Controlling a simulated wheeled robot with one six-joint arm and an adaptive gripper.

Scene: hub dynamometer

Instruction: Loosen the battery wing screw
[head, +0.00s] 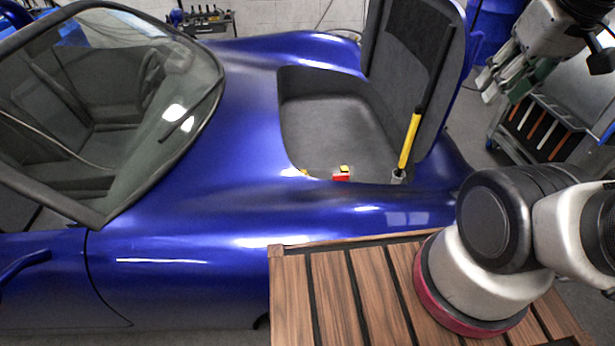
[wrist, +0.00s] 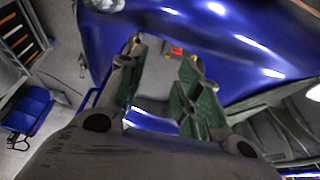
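A small red block (head: 341,177) with a yellow piece (head: 345,168) on top shows at the near edge of the blue car's open rear compartment. The wing screw's own shape is too small to make out there. My gripper (head: 503,80) is high at the upper right, apart from the red and yellow parts. In the wrist view the gripper (wrist: 161,52) has its green-padded fingers spread with nothing held. The red block (wrist: 177,51) and a yellow piece (wrist: 194,56) show beyond the fingertips. The battery body is mostly hidden by the compartment edge.
The raised hatch lid (head: 405,50) and its yellow strut (head: 410,142) stand between the compartment and my gripper. A slatted wooden surface (head: 330,295) lies in front, beside the blue car (head: 200,235). A tool cart (head: 540,125) stands at the right.

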